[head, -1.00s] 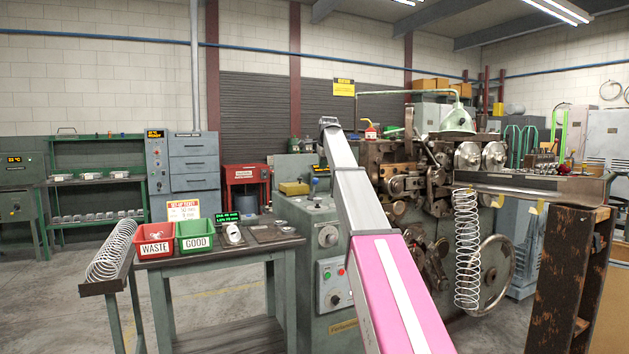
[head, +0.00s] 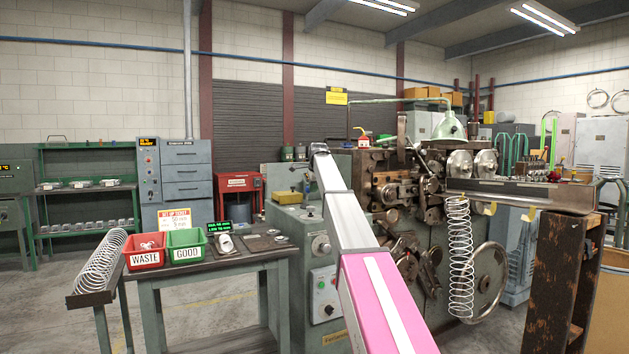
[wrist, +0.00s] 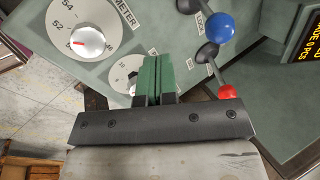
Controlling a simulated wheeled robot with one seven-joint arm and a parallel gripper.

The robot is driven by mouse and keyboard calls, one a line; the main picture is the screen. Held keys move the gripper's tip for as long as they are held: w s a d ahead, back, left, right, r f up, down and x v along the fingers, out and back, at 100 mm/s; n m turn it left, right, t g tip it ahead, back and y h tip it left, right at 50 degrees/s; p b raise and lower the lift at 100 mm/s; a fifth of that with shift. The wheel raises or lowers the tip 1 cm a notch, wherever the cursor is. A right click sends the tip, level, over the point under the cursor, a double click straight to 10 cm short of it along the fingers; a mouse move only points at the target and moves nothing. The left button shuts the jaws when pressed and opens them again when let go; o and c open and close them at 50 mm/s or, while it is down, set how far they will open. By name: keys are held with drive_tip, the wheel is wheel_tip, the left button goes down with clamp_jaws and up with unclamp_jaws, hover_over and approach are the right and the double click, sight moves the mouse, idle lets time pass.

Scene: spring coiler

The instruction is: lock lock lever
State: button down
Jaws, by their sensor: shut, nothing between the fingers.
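In the wrist view my gripper (wrist: 159,78) has its two green fingers pressed together, with nothing between them. It is over a grey-green machine panel. To the right of the fingertips are a lever with a blue ball knob (wrist: 219,25) and a lever with a red knob (wrist: 228,92). Neither knob visibly touches the fingers. In the head view my arm reaches toward the machine (head: 318,245), its end near the machine's top; the fingers are not clear there.
A large white dial (wrist: 87,42) and a smaller dial (wrist: 126,74), partly behind the fingers, are on the panel. A dark display (wrist: 305,45) is at right. A bench with a red waste bin (head: 146,250) and green good bin (head: 187,251) stands left; a hanging spring (head: 460,255) is right.

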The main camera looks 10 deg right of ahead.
drive_tip(key=shift+w+a+f, duration=0.1)
drive_tip(key=shift+w+f, duration=0.1)
drive_tip(key=shift+w, duration=0.6)
drive_tip(key=shift+w+a+f, duration=0.1)
drive_tip(key=shift+w+f, duration=0.15)
drive_tip(key=shift+w, duration=0.6)
drive_tip(key=shift+w+a+f, duration=0.1)
drive_tip(key=shift+w+f, duration=0.1)
drive_tip(key=shift+w, duration=0.6)
